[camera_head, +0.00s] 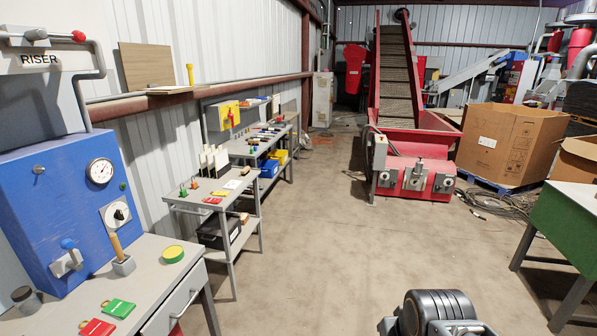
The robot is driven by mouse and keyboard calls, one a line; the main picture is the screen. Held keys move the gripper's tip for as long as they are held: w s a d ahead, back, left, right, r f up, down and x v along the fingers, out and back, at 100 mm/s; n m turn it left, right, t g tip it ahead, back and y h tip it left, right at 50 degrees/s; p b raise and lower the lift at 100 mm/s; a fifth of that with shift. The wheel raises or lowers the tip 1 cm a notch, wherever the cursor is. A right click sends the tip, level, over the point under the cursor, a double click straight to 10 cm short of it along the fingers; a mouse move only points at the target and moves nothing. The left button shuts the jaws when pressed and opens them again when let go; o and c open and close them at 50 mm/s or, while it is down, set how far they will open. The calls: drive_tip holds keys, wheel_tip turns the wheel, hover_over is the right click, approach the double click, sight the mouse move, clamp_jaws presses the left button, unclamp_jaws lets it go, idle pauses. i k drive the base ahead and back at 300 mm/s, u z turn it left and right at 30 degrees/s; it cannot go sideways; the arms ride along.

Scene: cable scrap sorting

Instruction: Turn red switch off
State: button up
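A yellow box (216,117) is mounted on the wall above the workbenches at left of centre. A small red part (231,118) shows on its front and may be the red switch. It is too small to tell its position, on or off. My gripper's fingers are not visible. A dark ribbed part with grey metal at the bottom edge, right of centre, seems to be part of my own arm. It is far from the yellow box.
A blue panel (30,215) with a gauge and knobs stands at left behind a grey desk (150,262). Grey benches (215,184) line the left wall. A red conveyor machine (415,180), cardboard box (512,140) and green table (570,225) stand right. The middle floor is clear.

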sight(229, 114)
drive_tip(key=z, duration=0.05)
drive_tip(key=i, duration=2.2)
drive_tip(key=u, duration=0.7)
drive_tip(key=i, duration=1.4)
drive_tip(key=u, duration=0.15)
drive_tip(key=k, duration=0.4)
drive_tip(key=z, duration=0.9)
drive_tip(key=i, duration=1.85)
drive_tip(key=u, duration=0.75)
drive_tip(key=i, duration=1.15)
drive_tip(key=u, duration=1.45)
drive_tip(key=i, duration=0.7)
drive_tip(key=u, duration=0.55)
